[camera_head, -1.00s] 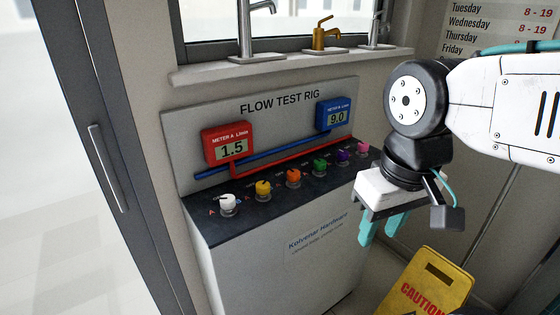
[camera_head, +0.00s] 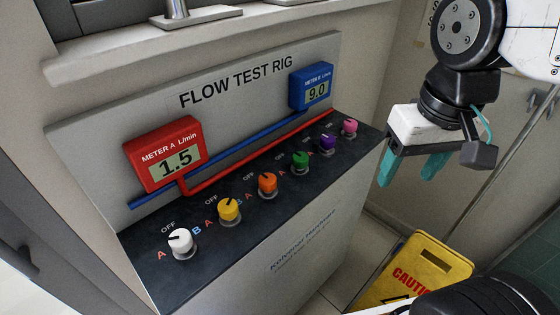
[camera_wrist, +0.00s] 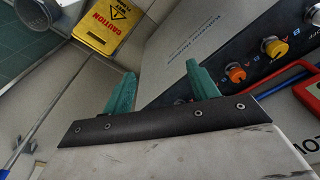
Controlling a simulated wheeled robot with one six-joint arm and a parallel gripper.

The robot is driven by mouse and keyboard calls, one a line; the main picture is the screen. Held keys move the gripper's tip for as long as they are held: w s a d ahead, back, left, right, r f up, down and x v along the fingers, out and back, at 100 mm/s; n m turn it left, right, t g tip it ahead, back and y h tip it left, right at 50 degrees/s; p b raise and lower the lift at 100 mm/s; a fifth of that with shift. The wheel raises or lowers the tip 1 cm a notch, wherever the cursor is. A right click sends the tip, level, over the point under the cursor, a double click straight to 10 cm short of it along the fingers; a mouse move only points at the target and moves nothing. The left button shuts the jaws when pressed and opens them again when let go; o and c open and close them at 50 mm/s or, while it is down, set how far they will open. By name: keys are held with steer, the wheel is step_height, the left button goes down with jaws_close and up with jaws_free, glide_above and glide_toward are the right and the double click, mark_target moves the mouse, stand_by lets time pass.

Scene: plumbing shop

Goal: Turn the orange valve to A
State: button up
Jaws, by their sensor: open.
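The orange valve (camera_head: 267,184) is a round knob on the dark top of the flow test rig, between the yellow knob (camera_head: 229,209) and the green knob (camera_head: 300,161). Its pointer is too small to read surely. It also shows in the wrist view (camera_wrist: 235,73). My gripper (camera_head: 412,170) has teal fingers, open and empty. It hangs to the right of the rig, apart from all the knobs. Meter A (camera_head: 165,153) is red and reads 1.5; meter B (camera_head: 311,87) is blue and reads 9.0.
A white knob (camera_head: 181,243) stands at the left end; purple (camera_head: 327,143) and pink (camera_head: 349,127) knobs stand at the right. A yellow caution sign (camera_head: 415,270) stands on the floor right of the rig. Red and blue pipes run behind the knobs.

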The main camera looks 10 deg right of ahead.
steer(key=w+a+f+m, duration=0.1)
steer(key=w+a, duration=0.7)
steer(key=w, duration=0.2)
steer(key=m+g, duration=0.1)
glide_above(267, 178)
steer(key=f, duration=0.5)
steer(key=shift+s+d+f, duration=0.1)
steer(key=shift+d+f, duration=0.1)
steer(key=shift+a+f, duration=0.2)
steer(key=shift+f, duration=0.1)
step_height(267, 178, down, 7)
steer(key=shift+f, duration=0.2)
steer(key=c, duration=1)
